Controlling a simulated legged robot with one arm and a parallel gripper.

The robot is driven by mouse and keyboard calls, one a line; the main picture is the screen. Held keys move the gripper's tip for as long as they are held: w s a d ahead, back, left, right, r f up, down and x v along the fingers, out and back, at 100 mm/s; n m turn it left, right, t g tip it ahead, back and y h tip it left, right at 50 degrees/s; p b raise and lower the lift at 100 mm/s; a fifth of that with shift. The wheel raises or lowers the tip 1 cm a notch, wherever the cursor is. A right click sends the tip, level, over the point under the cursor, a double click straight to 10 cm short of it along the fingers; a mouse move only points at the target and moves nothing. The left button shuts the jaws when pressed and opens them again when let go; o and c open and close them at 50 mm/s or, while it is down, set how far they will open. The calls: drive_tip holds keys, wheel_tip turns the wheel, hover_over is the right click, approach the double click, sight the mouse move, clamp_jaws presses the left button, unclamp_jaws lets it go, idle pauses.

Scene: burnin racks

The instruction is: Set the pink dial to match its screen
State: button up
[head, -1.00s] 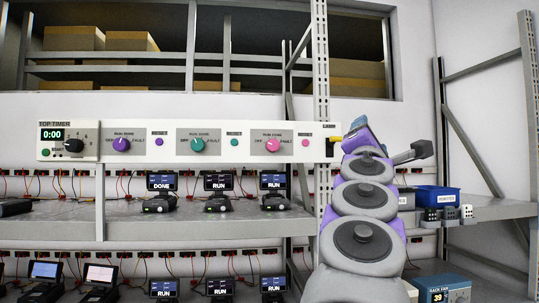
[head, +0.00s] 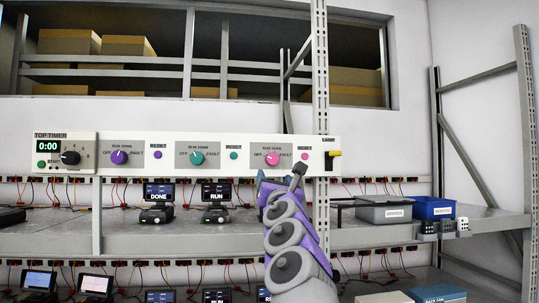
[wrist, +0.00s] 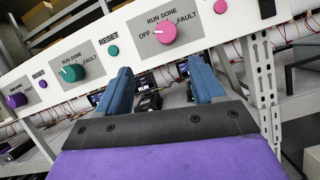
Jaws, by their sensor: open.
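The pink dial (head: 272,158) is on the white control panel (head: 215,168), right of the teal dial. It also shows in the wrist view (wrist: 157,34), between the labels OFF, RUN, DONE and FAULT; its exact pointer setting is hard to read. My gripper (wrist: 155,85) is open and empty, its two blue fingers apart, below the pink dial and not touching it. In the head view my gripper (head: 290,180) is just below and right of the dial. The screen below the pink dial is hidden behind my arm in the head view.
A purple dial (head: 119,157) and a teal dial (head: 197,158) sit to the left, over screens reading DONE (head: 158,193) and RUN (head: 215,192). A pink button (head: 305,157) and a yellow-handled switch (head: 333,154) are to the right. A rack post (head: 320,100) stands close by.

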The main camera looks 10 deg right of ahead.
drive_tip(key=w, duration=0.1)
drive_tip(key=p, duration=0.7)
approach(273, 161)
drive_tip(key=x, duration=0.3)
drive_tip(key=shift+w+a+r+p, duration=0.3)
drive_tip(key=shift+w+a+p, duration=0.05)
drive_tip(key=shift+w+a, duration=0.25)
drive_tip(key=shift+w+d+r+p, duration=0.35)
drive_tip(key=shift+w+d+p, duration=0.35)
drive_tip(key=shift+w+p, duration=0.2)
drive_tip(key=shift+w+d+r+p, duration=0.25)
drive_tip(key=shift+w+p, duration=0.35)
drive_tip(key=shift+p, duration=0.1)
drive_tip(key=shift+w+a+r+p, duration=0.15)
drive_tip(key=shift+w+r+p, duration=0.05)
drive_tip(key=shift+w+p, duration=0.3)
drive_tip(key=shift+w+a, duration=0.35)
drive_tip(key=shift+a, duration=0.05)
drive_tip(key=shift+d, duration=0.2)
